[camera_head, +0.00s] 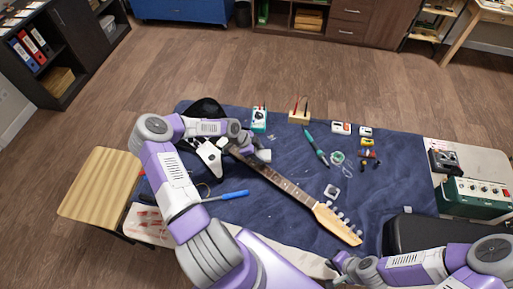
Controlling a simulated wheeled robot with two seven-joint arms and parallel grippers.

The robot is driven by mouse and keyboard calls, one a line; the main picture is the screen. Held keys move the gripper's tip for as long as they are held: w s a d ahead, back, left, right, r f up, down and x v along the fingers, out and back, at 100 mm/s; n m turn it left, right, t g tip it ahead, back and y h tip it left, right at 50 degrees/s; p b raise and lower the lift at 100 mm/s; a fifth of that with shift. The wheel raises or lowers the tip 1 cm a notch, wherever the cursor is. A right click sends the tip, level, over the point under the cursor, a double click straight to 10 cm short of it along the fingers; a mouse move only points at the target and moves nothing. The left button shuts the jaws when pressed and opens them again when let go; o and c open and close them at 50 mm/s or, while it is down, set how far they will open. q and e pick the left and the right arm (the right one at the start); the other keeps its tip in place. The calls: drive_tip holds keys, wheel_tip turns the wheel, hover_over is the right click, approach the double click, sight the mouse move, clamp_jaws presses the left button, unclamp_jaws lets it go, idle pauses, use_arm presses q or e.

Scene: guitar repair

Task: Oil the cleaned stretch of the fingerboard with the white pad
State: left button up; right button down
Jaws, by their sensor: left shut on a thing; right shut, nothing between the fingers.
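The guitar lies across the blue cloth. Its black and white body (205,152) is at the left, partly hidden by my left arm. The dark fingerboard (285,185) runs down and right to the pale headstock (338,224). My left gripper (256,152) is over the body end of the fingerboard, shut on a small pale thing that looks like the white pad (263,156). The pad is at or just above the strings; I cannot tell if it touches. My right gripper (338,268) is shut and empty near the front edge, below the headstock.
The blue cloth (400,190) covers the table. A small white-rimmed item (332,191) lies above the headstock. A teal tool (316,145), a teal device (259,118) and small boxes (341,128) lie behind the neck. A blue-handled tool (226,196) lies in front of it. A green amplifier-like box (475,196) stands right.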

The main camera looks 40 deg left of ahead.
use_arm(q)
drive_tip(key=shift+r+p, duration=0.6)
drive_tip(key=shift+r, duration=0.85)
drive_tip(key=shift+f, duration=0.1)
